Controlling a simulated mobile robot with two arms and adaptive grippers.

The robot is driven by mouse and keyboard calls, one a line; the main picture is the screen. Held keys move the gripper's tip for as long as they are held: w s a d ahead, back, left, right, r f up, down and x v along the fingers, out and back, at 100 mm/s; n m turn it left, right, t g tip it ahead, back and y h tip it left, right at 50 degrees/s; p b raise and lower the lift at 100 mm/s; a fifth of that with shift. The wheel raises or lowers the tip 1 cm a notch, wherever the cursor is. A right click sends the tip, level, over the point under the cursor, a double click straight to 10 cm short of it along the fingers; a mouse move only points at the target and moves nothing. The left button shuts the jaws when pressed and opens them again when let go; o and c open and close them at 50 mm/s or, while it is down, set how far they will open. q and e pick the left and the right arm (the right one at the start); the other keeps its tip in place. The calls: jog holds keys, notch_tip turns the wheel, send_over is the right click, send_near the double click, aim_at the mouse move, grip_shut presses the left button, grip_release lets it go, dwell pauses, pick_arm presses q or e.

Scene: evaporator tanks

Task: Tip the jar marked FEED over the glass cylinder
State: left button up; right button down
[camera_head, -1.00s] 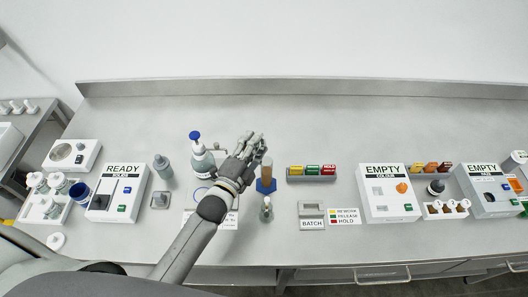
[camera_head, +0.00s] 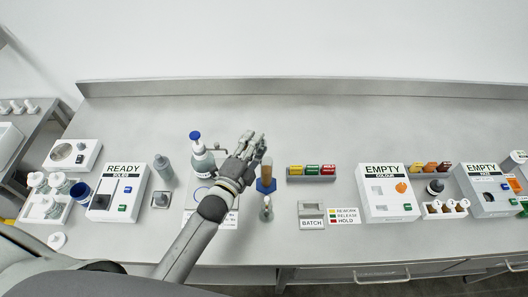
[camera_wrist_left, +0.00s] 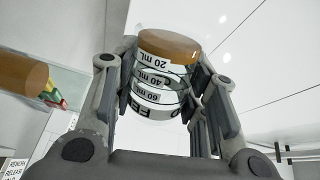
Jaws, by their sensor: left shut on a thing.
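The jar marked FEED (camera_wrist_left: 160,75) is clear, with 20, 40 and 60 mL marks and an amber end; the last letters of its label are hidden. My left gripper (camera_wrist_left: 165,85) is shut on it, with fingers on both sides. In the head view my left gripper (camera_head: 242,146) hangs over the bench just left of the glass cylinder (camera_head: 266,170), and the jar cannot be made out there. The cylinder is upright, with amber contents and a blue base. Its amber part also shows at the left of the left wrist view (camera_wrist_left: 22,74). My right gripper is out of view.
A blue-capped bottle (camera_head: 203,158) stands just left of the gripper. A small bottle (camera_head: 266,208) stands in front of the cylinder. A rack of yellow, green and red blocks (camera_head: 311,172) is to its right. A READY machine (camera_head: 117,192) is at left; the back of the bench is clear.

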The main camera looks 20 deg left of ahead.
pick_arm(q)
jog(key=shift+d+r+m+p, duration=0.25)
jog(key=shift+r+m+p, duration=0.1)
jog(key=shift+m, duration=0.75)
dwell(1.6)
dwell(0.7)
